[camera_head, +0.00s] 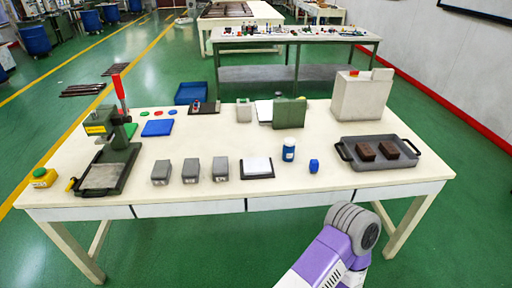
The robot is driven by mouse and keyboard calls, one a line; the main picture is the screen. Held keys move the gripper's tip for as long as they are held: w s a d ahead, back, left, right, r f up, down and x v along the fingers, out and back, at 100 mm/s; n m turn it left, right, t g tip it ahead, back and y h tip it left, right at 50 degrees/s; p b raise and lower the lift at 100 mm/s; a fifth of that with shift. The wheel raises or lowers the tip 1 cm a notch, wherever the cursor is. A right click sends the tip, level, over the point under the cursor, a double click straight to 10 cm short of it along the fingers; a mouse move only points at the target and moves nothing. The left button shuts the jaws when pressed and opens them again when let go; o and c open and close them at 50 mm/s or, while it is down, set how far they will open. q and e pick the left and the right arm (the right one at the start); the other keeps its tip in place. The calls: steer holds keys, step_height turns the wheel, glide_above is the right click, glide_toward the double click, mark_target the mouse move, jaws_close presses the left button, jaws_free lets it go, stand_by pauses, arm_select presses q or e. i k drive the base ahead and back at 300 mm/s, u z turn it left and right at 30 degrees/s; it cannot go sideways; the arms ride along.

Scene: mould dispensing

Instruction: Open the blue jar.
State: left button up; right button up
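A small blue jar (288,150) with a white label band stands upright on the white table, right of centre and near the front. It is too small to tell whether its lid is on. A smaller blue object (313,165) sits on the table just right of the jar, apart from it; I cannot tell what it is. A purple and grey link of my own arm shows at the bottom right, in front of the table and below the jar. Neither of my grippers is in view, and nothing touches the jar.
A dark tray (385,166) with two brown blocks stands to the right. A notepad (257,168) and several grey blocks (190,170) are to the left. A green press (107,150) stands at the far left. A beige box (361,96) is at the back right. The table between jar and front edge is clear.

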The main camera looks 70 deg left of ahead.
mark_target(288, 155)
steer(key=u, duration=0.15)
steer(key=k, duration=0.15)
steer(key=u, duration=0.1)
steer(key=i, duration=1.8)
steer(key=u, duration=2)
